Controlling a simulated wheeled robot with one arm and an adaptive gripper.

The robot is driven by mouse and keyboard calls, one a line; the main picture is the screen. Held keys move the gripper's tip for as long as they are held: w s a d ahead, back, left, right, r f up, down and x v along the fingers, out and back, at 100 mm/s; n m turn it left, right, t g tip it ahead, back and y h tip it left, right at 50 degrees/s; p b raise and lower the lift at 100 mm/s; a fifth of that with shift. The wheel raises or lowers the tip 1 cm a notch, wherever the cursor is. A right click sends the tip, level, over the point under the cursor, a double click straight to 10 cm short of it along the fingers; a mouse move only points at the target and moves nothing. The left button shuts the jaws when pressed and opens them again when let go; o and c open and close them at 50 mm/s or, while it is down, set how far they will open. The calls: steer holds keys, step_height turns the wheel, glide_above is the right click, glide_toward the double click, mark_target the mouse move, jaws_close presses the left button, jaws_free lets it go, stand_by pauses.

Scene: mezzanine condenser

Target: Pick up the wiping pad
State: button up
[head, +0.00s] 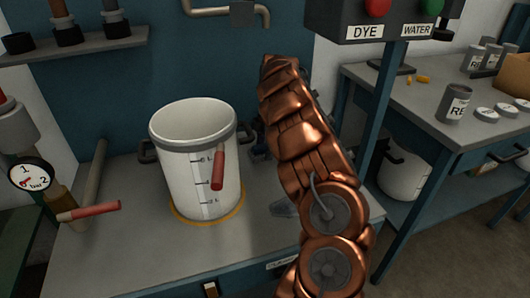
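I cannot make out a wiping pad in the head view. My copper-coloured arm rises through the middle of the picture and covers part of the bench (110,255) and the wall behind it. I cannot make out my gripper's fingers, so they are hidden or out of the picture. A small grey piece (285,208) shows at the left edge of my arm, low over the bench. I cannot tell what it is.
A white graduated pot (185,165) stands on an orange ring on the bench, a red-handled part at its front. A red-tipped lever (88,211) and a gauge (31,175) are at left. A DYE/WATER box (375,22) hangs above right. Cans (454,104) stand on the right-hand table.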

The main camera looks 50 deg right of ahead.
steer(key=c, duration=0.7)
steer(key=shift+s+r+b, duration=0.1)
steer(key=shift+r+b, duration=0.05)
steer(key=shift+b, duration=0.15)
